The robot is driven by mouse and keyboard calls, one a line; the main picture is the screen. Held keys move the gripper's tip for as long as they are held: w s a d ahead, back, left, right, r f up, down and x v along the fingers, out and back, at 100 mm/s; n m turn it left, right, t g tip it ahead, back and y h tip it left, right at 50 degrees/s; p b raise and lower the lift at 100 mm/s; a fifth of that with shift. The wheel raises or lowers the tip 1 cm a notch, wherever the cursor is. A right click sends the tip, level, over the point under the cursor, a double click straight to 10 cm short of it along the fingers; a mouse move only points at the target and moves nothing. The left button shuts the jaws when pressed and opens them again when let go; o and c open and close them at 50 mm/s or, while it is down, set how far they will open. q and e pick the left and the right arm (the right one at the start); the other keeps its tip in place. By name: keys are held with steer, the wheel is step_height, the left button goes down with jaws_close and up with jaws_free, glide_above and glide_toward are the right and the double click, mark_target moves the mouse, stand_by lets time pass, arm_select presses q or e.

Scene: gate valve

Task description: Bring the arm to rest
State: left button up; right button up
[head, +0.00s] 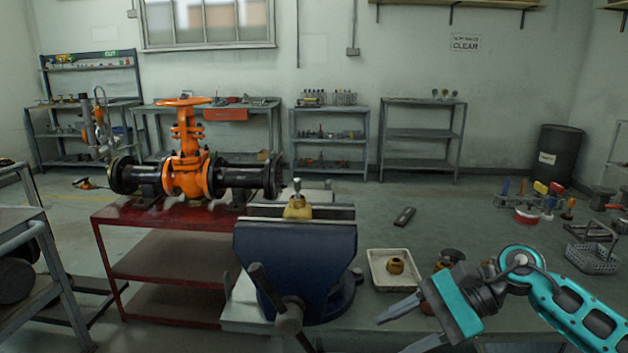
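My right arm comes in from the right edge, with its teal and black gripper (392,335) low over the bench. Its two grey fingers point left and stand apart, with nothing seen between them. The lower finger runs close to the bottom edge of the picture. My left gripper is not in view. An orange gate valve (186,150) with a handwheel on top stands between black flanged pipes on a red cart (170,277) at the left, far from the gripper.
A blue vise (296,262) holds a brass-coloured part (297,207) left of the gripper. A white tray (376,283) with a brass piece (396,265) lies just behind the fingers. Small items partly hidden by my gripper sit beside it. A wire basket (593,260) and tools stand at right.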

steer(key=a+r+m+t+y+p, duration=0.1)
steer(key=a+m+t+y, duration=0.3)
steer(key=m, duration=0.6)
steer(key=a+r+m+t+y, duration=0.1)
steer(key=a+m+t+y, duration=0.3)
steer(key=m, duration=0.6)
steer(key=s+d+f+m+t+h+p, duration=0.15)
steer(key=d+f+m+t+h, duration=0.4)
steer(key=m, duration=0.75)
steer(key=s+d+f+m+t+h, duration=0.25)
steer(key=f+m+h, duration=0.45)
steer(key=m, duration=0.6)
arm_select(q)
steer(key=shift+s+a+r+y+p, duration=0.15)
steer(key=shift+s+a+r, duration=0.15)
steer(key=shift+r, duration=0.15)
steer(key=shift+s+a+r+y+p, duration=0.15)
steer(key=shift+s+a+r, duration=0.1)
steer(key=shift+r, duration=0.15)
arm_select(e)
steer(key=s+d+f+m+g+h, duration=0.3)
steer(key=s+f+m+g+h, duration=0.2)
steer(key=s+f+m, duration=0.5)
steer(key=shift+s+d+f+m, duration=0.25)
steer(key=shift+s+f+m, duration=0.05)
steer(key=shift+m, duration=0.8)
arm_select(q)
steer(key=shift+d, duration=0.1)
